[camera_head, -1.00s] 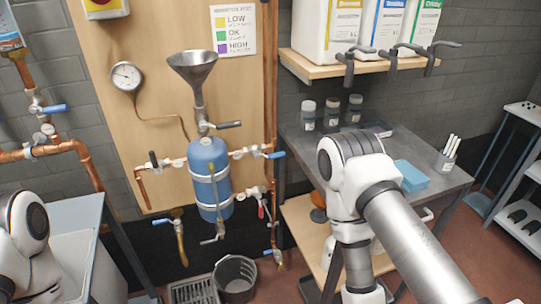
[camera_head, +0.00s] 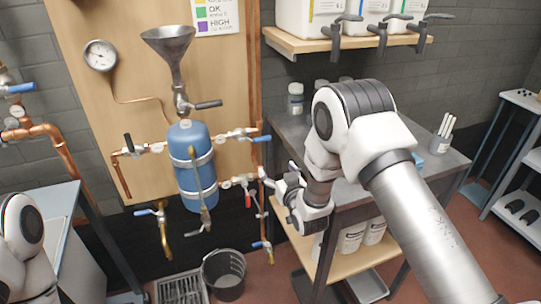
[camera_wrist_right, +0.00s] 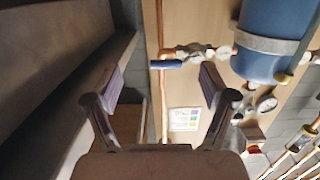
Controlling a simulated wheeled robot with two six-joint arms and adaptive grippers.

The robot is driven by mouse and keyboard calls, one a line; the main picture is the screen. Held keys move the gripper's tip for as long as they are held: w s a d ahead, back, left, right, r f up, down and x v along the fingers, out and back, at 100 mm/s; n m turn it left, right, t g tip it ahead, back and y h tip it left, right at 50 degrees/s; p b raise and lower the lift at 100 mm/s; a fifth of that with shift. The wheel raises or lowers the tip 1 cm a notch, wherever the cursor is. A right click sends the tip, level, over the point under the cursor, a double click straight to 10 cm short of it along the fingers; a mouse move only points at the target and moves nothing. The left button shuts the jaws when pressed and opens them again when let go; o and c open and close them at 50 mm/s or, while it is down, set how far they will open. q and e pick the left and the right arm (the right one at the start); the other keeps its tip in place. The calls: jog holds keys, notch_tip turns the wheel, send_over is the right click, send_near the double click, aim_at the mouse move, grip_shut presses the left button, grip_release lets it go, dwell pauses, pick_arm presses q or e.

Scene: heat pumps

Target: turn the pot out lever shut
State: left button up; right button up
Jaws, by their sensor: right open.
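The blue pot (camera_head: 190,165) hangs on the wooden panel under a steel funnel. A blue lever (camera_head: 261,139) is on its upper right pipe branch and lies roughly along the pipe. A red lever (camera_head: 248,199) hangs down on the lower right branch. No label shows which is the pot out lever. My right gripper (camera_head: 268,182) is right of the pot, near the lower branch. In the right wrist view, the open fingers (camera_wrist_right: 158,82) hold nothing, and a blue lever (camera_wrist_right: 165,64) shows beyond and between them. My left gripper is out of view.
A dark-handled valve (camera_head: 207,105) sits under the funnel. Another blue lever (camera_head: 262,244) is low on the right pipe. A grey bench (camera_head: 440,175) stands right of the panel, under my right arm. A bucket (camera_head: 224,275) and a floor grate (camera_head: 180,289) lie below the pot.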

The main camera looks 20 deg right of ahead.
aim_at(262, 138)
jog(key=shift+t, duration=0.6)
jog(key=w+r, duration=0.1)
jog(key=w, duration=0.2)
jog(key=w+r, duration=0.1)
jog(key=w, duration=0.2)
jog(key=w+a+r, duration=0.1)
jog(key=w+r, duration=0.1)
jog(key=w, duration=0.1)
jog(key=shift+w, duration=0.3)
jog(key=shift+c, duration=0.3)
jog(key=shift+s+r, duration=0.15)
jog(key=shift+r, duration=0.1)
jog(key=c, duration=1.5)
